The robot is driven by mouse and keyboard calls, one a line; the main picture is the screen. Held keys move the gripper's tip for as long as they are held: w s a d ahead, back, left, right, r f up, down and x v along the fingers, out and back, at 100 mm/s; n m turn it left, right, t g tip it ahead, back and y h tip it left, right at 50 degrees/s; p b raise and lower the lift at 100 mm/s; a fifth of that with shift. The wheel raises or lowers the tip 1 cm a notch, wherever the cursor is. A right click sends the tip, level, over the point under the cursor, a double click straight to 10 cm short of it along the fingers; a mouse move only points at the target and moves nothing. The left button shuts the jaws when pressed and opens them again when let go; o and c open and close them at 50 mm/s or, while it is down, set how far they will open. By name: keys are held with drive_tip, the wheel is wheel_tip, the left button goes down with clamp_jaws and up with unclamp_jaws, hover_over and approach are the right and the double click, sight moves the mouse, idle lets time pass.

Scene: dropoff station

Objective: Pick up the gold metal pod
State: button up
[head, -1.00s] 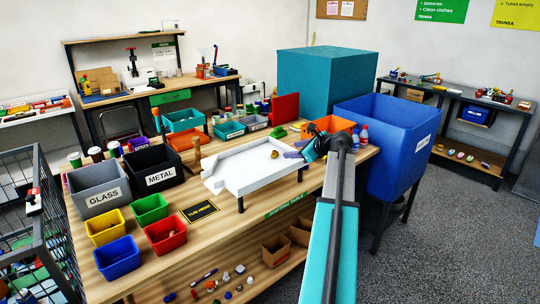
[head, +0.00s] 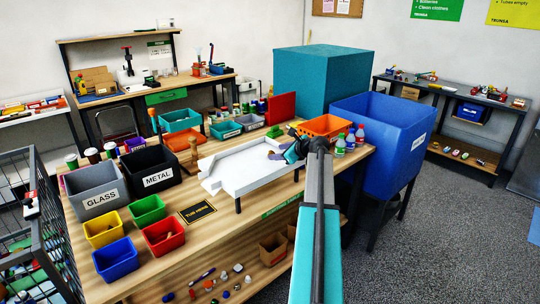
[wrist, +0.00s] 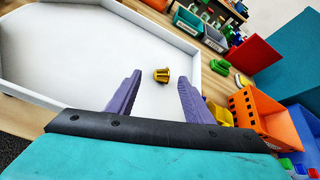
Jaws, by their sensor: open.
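The gold metal pod (wrist: 162,75) lies on the floor of the white tray (wrist: 60,52) in the wrist view, a little beyond and between my fingertips. My gripper (wrist: 158,88) is open, with its two purple fingers spread and nothing between them. In the head view my gripper (head: 279,152) is over the right part of the white tray (head: 232,170). I cannot make out the pod in the head view now; my gripper appears to cover it.
An orange bin (head: 327,127) and bottles (head: 350,138) stand right of the tray. A large blue bin (head: 390,135) is beyond the table's right edge. A black METAL box (head: 152,170) and a grey GLASS box (head: 98,190) stand to the left.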

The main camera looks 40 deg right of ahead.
sight(272, 152)
drive_tip(key=shift+w+f, duration=0.1)
drive_tip(key=shift+w, duration=0.1)
drive_tip(key=shift+p+x, duration=0.85)
drive_tip(key=shift+x, duration=1.75)
drive_tip(key=shift+d, duration=0.1)
drive_tip(key=c, duration=1.2)
